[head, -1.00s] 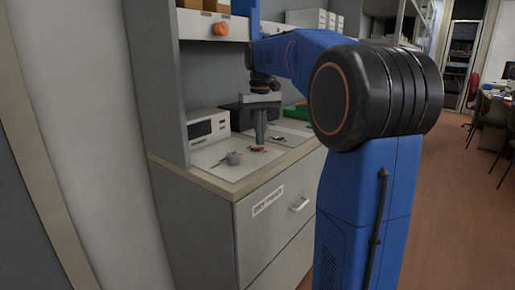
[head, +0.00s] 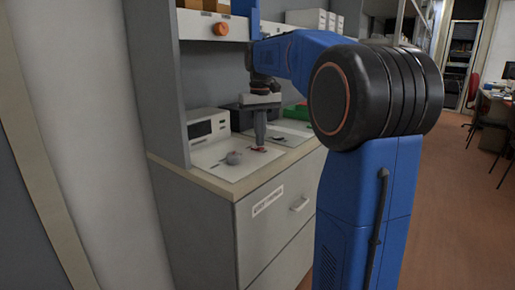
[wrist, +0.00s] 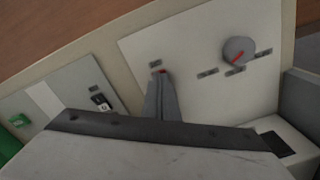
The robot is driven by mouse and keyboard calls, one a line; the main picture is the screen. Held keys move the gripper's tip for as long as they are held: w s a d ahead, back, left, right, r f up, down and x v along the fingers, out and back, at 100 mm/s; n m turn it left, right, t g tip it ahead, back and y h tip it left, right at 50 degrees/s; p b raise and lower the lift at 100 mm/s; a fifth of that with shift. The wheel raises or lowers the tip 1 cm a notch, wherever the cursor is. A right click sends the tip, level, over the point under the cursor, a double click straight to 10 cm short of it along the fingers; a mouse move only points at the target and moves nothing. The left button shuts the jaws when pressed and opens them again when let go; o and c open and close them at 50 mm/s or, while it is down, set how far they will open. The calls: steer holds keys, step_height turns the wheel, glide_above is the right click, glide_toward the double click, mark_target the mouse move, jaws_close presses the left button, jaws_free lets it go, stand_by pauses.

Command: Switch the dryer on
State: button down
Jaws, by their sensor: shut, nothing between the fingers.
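A pale control panel (head: 222,167) lies on the cabinet top; it also shows in the wrist view (wrist: 205,95). It carries a round grey knob (wrist: 238,50) with a red pointer line and small dark labels too blurred to read. The knob also shows in the head view (head: 234,158). A small red part (head: 261,149), perhaps a switch, sits right of the knob in the head view. My gripper (head: 260,145) points down at it, shut and empty. In the wrist view the fingertips (wrist: 161,76) cover most of the red part; contact cannot be told.
A second panel (wrist: 65,93) beside it has a black-and-white switch (wrist: 100,102) and a green part (wrist: 19,120). A white box-shaped device (head: 209,126) stands behind the panel. A shelf with an orange round object (head: 221,29) hangs above. Open floor lies at the right.

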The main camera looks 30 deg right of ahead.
mark_target(260, 148)
steer(key=shift+f, duration=0.55)
stand_by(0.4)
steer(key=shift+r, duration=0.1)
step_height(260, 148, up, 7)
stand_by(0.9)
stand_by(0.5)
